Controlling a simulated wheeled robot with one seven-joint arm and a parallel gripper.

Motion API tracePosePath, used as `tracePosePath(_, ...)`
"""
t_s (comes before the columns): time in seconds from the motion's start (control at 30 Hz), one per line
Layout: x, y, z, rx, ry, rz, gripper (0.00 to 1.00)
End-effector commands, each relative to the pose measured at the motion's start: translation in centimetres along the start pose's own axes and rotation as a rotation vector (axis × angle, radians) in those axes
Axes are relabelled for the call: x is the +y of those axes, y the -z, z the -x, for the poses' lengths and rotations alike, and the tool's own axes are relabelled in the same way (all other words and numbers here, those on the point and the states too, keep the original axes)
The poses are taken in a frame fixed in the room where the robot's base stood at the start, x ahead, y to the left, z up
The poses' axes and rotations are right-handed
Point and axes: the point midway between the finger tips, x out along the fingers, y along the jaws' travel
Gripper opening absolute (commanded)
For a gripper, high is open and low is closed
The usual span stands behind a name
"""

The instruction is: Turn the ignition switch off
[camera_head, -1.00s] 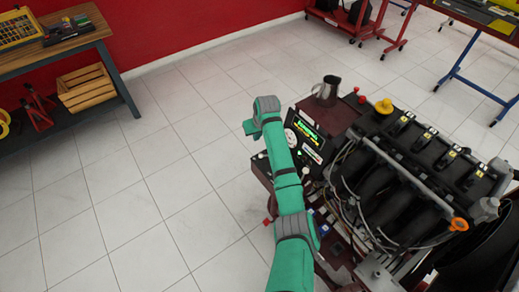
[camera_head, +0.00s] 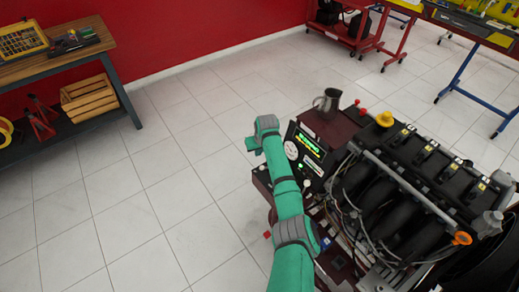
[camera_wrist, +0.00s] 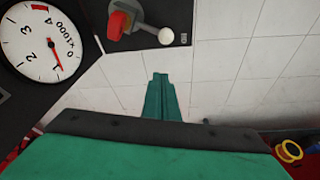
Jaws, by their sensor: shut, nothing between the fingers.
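The ignition switch looks to be the red knob (camera_wrist: 120,22) on a grey mount, at the top of the wrist view. A white ball-ended lever (camera_wrist: 166,37) sits just right of it. I cannot make out the red knob in the head view, where my arm covers part of the panel. My gripper (camera_wrist: 161,80) is shut and empty, a little below the knob in the wrist view and apart from it. In the head view my gripper (camera_head: 251,144) is at the left edge of the engine trainer (camera_head: 400,190), beside its control panel (camera_head: 309,148).
A round dial (camera_wrist: 45,42) is left of the knob, its needle near 1. A metal pitcher (camera_head: 327,101) and a yellow cap (camera_head: 384,119) stand on the trainer. A workbench (camera_head: 70,55) with a wooden crate (camera_head: 89,97) is at the left. The tiled floor between is clear.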

Motion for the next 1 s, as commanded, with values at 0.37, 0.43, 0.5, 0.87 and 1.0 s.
tracePosePath(0.37, 0.0, 0.0, -3.4, -0.001, -0.001, 0.0, 0.0)
tracePosePath(0.43, 0.1, -0.4, -3.3, 0.0, 0.0, 0.0, 0.0)
tracePosePath(0.5, 0.1, -0.8, -3.2, 0.002, -0.001, 0.0, 0.0)
tracePosePath(0.87, 0.1, -3.2, -2.5, 0.0, -0.001, 0.001, 0.0)
tracePosePath(1.0, 0.0, -3.7, -2.3, 0.001, -0.001, 0.0, 0.0)
